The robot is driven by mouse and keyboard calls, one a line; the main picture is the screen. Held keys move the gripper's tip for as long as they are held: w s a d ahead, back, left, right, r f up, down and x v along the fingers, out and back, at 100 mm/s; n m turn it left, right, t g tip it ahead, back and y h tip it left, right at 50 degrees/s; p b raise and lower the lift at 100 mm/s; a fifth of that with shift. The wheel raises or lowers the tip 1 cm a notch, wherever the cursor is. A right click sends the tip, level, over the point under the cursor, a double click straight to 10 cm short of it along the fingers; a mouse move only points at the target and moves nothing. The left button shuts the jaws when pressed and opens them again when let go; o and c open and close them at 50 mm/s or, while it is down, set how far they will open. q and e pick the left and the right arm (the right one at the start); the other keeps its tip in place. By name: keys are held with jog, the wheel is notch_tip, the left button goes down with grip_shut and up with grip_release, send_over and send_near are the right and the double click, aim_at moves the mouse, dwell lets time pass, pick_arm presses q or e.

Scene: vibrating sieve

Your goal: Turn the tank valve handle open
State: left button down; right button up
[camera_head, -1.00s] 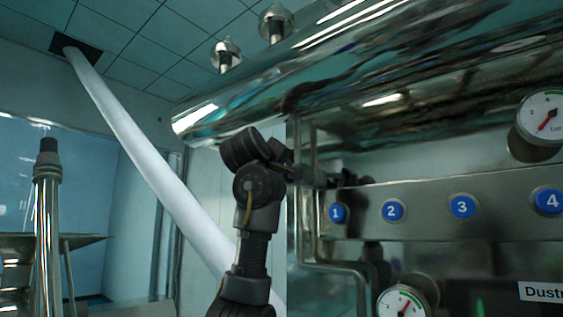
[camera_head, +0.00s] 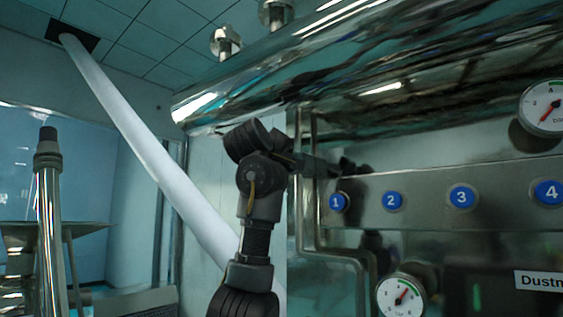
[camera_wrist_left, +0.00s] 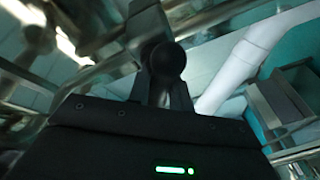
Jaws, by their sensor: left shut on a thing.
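The steel tank (camera_head: 400,60) lies across the upper part of the head view. My left gripper (camera_head: 338,166) reaches right from its wrist, under the tank and above the button panel. It is dark and partly lost against the pipework. In the left wrist view, my left gripper (camera_wrist_left: 166,85) is shut on a black rounded knob, which looks like the valve handle (camera_wrist_left: 167,62). The rest of the handle and the valve body are hidden or too dark to make out. My right gripper is in no view.
A steel panel (camera_head: 420,215) with numbered blue buttons sits just below the gripper. A bent pipe (camera_head: 305,200) runs close beside the arm. Gauges (camera_head: 402,296) flank the panel. A white duct (camera_head: 145,145) slants behind the arm; the left side has open room.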

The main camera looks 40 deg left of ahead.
pick_arm(q)
jog(key=shift+f+m+t+b, duration=0.15)
jog(key=shift+m+t+b, duration=0.15)
jog(key=shift+m+b, duration=0.65)
jog(key=m+t+b, duration=0.1)
jog(key=m+b, duration=0.1)
jog(key=shift+m, duration=0.35)
jog(key=m+t+b, duration=0.1)
jog(key=m+b, duration=0.1)
jog(key=m, duration=0.1)
jog(key=shift+s+m+h, duration=0.1)
jog(key=shift+m+h, duration=0.2)
jog(key=shift+m, duration=0.1)
jog(key=shift+r+m+t+h+b, duration=0.2)
jog(key=shift+m+b, duration=0.15)
jog(key=shift+m, duration=0.5)
jog(key=shift+r+m+t+h+b, duration=0.1)
jog(key=shift+m+t+h+b, duration=0.2)
jog(key=shift+m, duration=0.55)
jog(key=c, duration=1.3)
grip_release()
jog(key=shift+f, duration=0.1)
